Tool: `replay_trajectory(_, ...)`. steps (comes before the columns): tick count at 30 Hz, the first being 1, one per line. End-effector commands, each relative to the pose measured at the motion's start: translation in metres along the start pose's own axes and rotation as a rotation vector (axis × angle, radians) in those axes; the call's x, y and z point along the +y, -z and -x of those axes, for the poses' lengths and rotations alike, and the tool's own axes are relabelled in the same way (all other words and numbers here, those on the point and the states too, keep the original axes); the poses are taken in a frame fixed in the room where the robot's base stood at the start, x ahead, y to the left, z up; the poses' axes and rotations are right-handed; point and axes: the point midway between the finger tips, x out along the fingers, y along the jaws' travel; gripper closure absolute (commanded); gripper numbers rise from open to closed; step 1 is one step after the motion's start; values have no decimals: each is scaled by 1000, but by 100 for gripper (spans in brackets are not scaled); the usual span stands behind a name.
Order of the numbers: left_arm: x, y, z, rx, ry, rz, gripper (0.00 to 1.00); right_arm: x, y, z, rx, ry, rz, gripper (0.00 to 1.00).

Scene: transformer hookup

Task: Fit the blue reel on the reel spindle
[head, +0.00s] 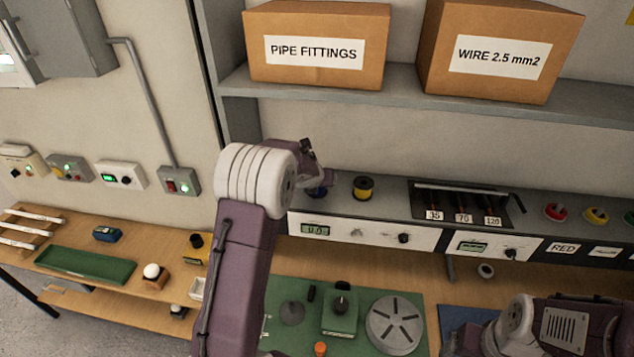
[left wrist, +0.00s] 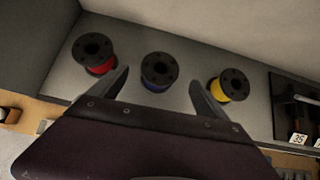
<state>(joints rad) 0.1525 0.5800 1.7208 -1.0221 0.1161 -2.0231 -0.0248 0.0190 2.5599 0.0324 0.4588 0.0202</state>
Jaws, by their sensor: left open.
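The blue reel (left wrist: 158,72) has black flanges and stands on the grey shelf between a red reel (left wrist: 94,53) and a yellow reel (left wrist: 229,85). My left gripper (left wrist: 161,89) is open, its fingers to either side of the blue reel; whether they touch it cannot be told. In the head view the blue reel (head: 317,192) is partly hidden under my left gripper (head: 322,178). The red reel is hidden there behind my left arm. The reel spindle cannot be surely told; a green block with a dark upright knob (head: 341,300) stands on the green mat. My right gripper's fingers are not visible.
The yellow reel (head: 363,188) stands close to the right of the blue one. A dark tool panel (head: 460,190) lies further right. Two cardboard boxes (head: 315,75) sit on the shelf above. A slotted grey disc (head: 395,322) lies on the green mat below.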

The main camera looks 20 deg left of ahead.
Motion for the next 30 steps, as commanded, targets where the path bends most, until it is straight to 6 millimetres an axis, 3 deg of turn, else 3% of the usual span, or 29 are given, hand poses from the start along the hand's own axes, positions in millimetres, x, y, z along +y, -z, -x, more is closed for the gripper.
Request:
replay_trajectory(4,1,-1,0,0,-2,2,13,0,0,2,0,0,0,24)
replay_trajectory(11,2,-1,-34,1,-2,1,13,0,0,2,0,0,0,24)
replay_trajectory(16,1,-2,-39,0,-2,1,13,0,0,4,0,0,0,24)
replay_trajectory(25,0,-8,-83,1,-1,2,13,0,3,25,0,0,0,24)
replay_trajectory(30,0,-6,-90,-1,-1,1,13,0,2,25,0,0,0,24)
